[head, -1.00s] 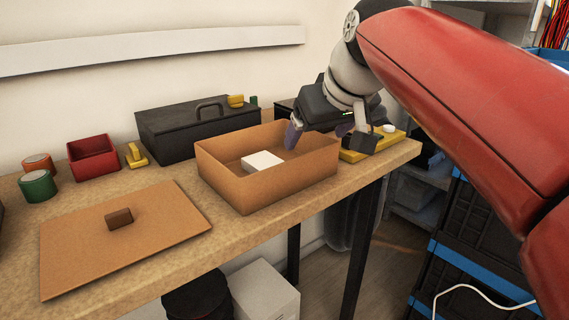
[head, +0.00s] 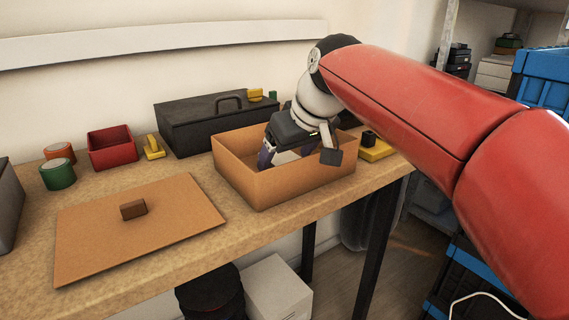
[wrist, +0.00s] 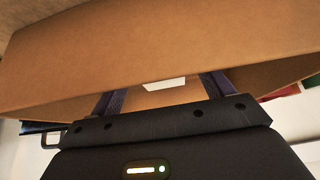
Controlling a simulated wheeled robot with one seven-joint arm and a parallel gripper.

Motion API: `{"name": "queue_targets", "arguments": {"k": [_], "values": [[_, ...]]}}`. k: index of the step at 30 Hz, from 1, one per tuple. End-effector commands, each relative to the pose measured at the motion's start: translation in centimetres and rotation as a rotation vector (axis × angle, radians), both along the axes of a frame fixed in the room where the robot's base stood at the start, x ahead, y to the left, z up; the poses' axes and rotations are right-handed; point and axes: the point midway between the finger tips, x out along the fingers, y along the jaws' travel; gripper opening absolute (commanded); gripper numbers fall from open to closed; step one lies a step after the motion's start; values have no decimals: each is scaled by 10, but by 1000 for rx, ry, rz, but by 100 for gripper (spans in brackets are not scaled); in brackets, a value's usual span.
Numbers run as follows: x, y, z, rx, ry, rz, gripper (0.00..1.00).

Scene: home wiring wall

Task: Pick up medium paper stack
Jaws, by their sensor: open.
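The medium paper stack is a white block; a small part of it (wrist: 164,85) shows in the wrist view between my fingers, inside the brown box. In the head view it is mostly or wholly hidden behind my gripper (head: 268,160). The open brown box (head: 305,182) stands on the workbench, and its wall (wrist: 160,45) fills much of the wrist view. My gripper is open, with its fingers reaching down into the box, one on either side of the white block in the wrist view. I cannot tell whether they touch the stack.
The box's flat lid (head: 165,235) lies left of it on the workbench (head: 120,182). Behind are a black toolbox (head: 205,125), a red bin (head: 111,149) and a yellow item (head: 153,147). Tape rolls (head: 58,173) sit at the left. A yellow object (head: 375,152) lies right of the box.

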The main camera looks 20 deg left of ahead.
Motion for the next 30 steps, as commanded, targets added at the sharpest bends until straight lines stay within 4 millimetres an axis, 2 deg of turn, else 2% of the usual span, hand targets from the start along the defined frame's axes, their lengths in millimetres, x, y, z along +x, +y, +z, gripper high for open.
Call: {"name": "queue_targets", "arguments": {"k": [8,20,30], "values": [[1,2,-4,0,-1,1,80],[1,2,-4,0,-1,-1,30],[1,2,0,1,-2,-1,30]]}}
